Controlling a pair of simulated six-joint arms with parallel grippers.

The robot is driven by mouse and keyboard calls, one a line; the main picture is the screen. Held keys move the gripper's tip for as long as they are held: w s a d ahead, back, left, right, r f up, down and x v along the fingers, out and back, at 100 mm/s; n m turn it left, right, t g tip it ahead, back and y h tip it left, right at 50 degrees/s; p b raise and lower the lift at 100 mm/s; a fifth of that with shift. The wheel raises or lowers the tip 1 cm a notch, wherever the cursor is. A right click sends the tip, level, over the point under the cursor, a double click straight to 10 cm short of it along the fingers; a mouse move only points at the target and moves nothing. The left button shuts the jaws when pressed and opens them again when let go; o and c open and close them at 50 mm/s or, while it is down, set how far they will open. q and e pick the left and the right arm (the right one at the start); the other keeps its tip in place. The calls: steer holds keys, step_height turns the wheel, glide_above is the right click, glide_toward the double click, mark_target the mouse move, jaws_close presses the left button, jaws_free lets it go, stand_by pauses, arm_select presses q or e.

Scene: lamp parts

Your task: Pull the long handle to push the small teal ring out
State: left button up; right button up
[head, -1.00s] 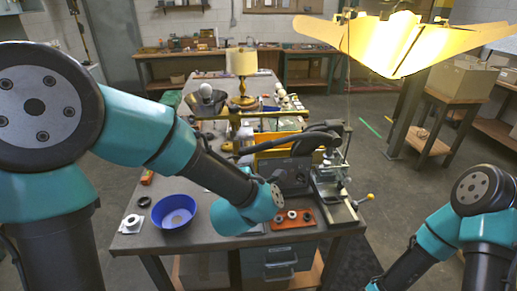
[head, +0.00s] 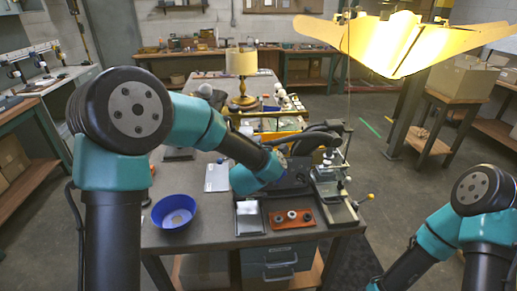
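A small bench press (head: 330,180) stands at the right front corner of the table. A handle with a yellow knob (head: 370,197) sticks out from it to the right, past the table edge. I cannot make out a small teal ring.
A blue bowl (head: 174,212) sits at the table's front left. A grey tray (head: 249,217) lies beside the orange tray. A lit lamp (head: 242,68) stands at the back. A large yellow shade (head: 400,45) hangs at upper right.

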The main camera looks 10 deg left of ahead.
arm_select(q)
jaws_close()
stand_by(0.6)
